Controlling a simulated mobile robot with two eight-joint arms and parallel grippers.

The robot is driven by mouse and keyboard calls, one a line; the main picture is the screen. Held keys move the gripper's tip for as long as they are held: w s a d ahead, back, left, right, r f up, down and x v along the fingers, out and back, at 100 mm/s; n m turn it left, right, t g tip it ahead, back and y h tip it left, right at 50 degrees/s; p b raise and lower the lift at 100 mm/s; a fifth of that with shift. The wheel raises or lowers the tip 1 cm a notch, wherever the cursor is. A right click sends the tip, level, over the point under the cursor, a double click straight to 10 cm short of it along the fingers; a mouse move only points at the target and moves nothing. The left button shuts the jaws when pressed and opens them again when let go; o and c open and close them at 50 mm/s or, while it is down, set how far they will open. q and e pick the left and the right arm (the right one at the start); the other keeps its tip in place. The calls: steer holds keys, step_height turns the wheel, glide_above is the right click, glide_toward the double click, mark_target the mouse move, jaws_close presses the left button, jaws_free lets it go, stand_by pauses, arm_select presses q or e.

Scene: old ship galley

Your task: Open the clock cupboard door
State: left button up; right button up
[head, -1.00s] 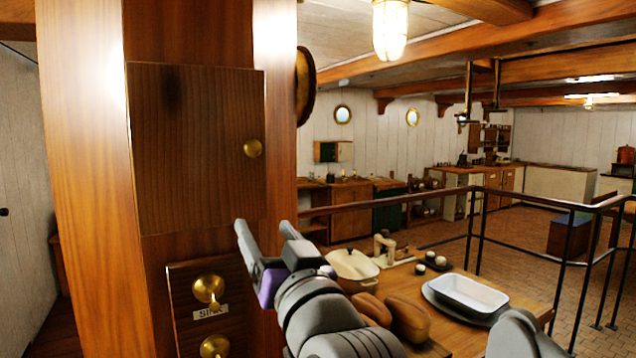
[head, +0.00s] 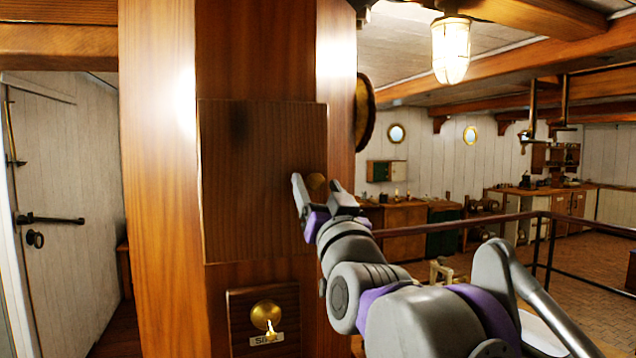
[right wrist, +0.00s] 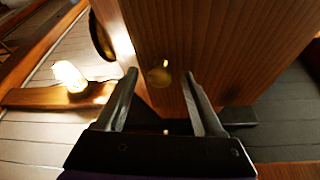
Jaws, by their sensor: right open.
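The clock cupboard door (head: 255,170) is a dark wooden panel on the wide wooden post, and it looks closed. Its round brass knob (head: 317,184) is at the right edge, partly hidden by my right gripper (head: 318,190). In the right wrist view the knob (right wrist: 159,76) lies ahead, between the lines of the two fingers. My right gripper shows there too (right wrist: 165,85), open and empty, with the fingers apart. I cannot tell whether a finger touches the knob. My left gripper is not in view.
Below the door a small panel with a brass fitting (head: 265,312) and a label sits on the post. A round brass-rimmed thing (head: 364,113) juts from the post's right side. A railing (head: 470,227) runs behind my arm. A white door (head: 60,200) stands at left.

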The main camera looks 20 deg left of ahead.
steer(key=shift+w+a, duration=0.1)
steer(key=shift+w, duration=0.1)
jaws_close()
stand_by(0.3)
stand_by(1.1)
